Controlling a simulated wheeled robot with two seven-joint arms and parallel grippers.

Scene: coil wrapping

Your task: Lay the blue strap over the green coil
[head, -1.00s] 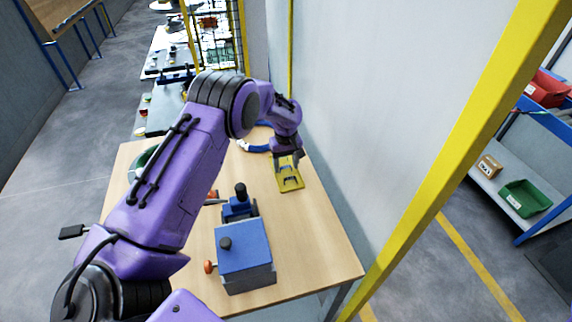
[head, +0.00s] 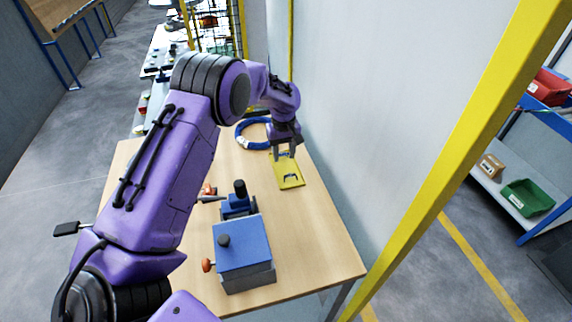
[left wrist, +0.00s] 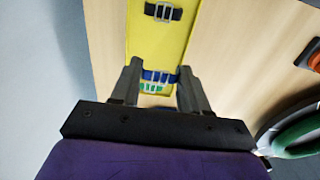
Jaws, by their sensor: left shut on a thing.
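My left gripper (head: 285,153) is just above the yellow plate (head: 281,182) on the table. In the left wrist view, the blue strap (left wrist: 157,76) with a metal buckle lies between the fingertips of my left gripper (left wrist: 156,82), which is shut on it. A green strap (left wrist: 150,87) with a buckle shows just behind it. The green coil (left wrist: 297,138) shows in part at the right edge of the left wrist view; in the head view my left arm hides it. My right gripper is in neither view.
A black strap (left wrist: 163,12) lies on the yellow plate (left wrist: 147,40). A blue coil (head: 244,141) lies at the table's back. A blue-topped grey device (head: 243,249) with an orange knob stands at the front. A wall borders the table's right side.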

